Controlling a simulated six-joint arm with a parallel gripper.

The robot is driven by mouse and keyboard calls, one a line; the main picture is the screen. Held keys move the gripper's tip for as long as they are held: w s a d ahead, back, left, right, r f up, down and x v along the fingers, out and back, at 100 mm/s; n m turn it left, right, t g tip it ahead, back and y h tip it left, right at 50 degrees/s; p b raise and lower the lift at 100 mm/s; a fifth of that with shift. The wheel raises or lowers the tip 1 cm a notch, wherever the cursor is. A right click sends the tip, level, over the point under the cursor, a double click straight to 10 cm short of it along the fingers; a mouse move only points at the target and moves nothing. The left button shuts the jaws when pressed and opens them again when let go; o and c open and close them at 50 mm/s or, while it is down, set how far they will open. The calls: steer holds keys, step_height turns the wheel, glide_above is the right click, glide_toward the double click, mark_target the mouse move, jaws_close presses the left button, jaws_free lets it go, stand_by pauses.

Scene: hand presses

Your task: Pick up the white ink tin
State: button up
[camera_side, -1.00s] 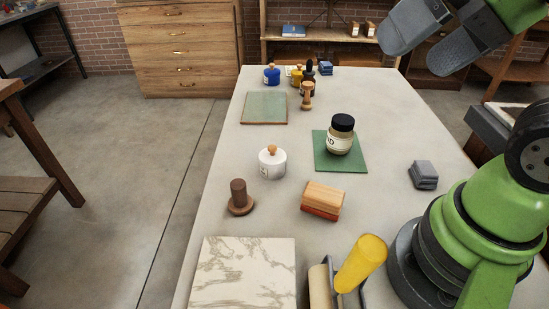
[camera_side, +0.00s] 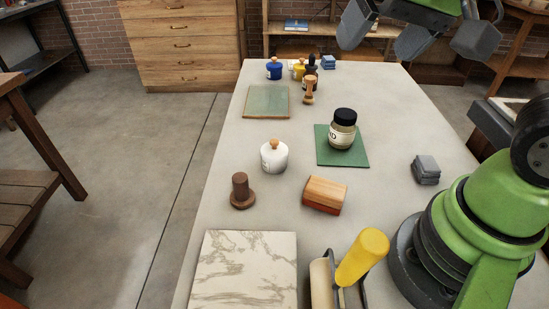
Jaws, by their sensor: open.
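The white ink tin (camera_side: 274,159) is a small round white pot with a wooden knob on its lid. It stands upright near the middle of the table, left of the green mat. Nothing covers it. My gripper (camera_side: 385,40) is at the top right of the view, high above the far right side of the table. Its grey fingers are spread apart with nothing between them. It is well away from the tin.
Around the tin are a jar (camera_side: 342,130) on a green mat (camera_side: 330,160), a wooden block (camera_side: 324,195) and a brown wooden peg (camera_side: 241,191). Blue (camera_side: 274,69) and yellow (camera_side: 298,70) tins stand far back. A marble slab (camera_side: 244,270) and yellow-handled roller (camera_side: 361,258) are in front.

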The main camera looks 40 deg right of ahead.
steer(key=w+f+g+h, duration=0.1)
steer(key=w+f, duration=0.3)
steer(key=w, duration=0.2)
steer(key=h, duration=0.2)
glide_above(275, 145)
steer(key=s+a, duration=0.2)
step_height(275, 145, down, 14)
steer(key=shift+m+g+y, duration=0.3)
steer(key=shift+m+g, duration=0.1)
steer(key=shift+g, duration=0.1)
steer(key=x, duration=0.4)
steer(key=shift+f, duration=0.35)
steer(key=x, duration=0.4)
steer(key=shift+d+f, duration=0.2)
steer(key=shift+d, duration=0.2)
steer(key=shift+w+d+f, duration=0.1)
steer(key=shift+w+f, duration=0.05)
steer(key=shift+f, duration=0.4)
steer(key=c, duration=1.2)
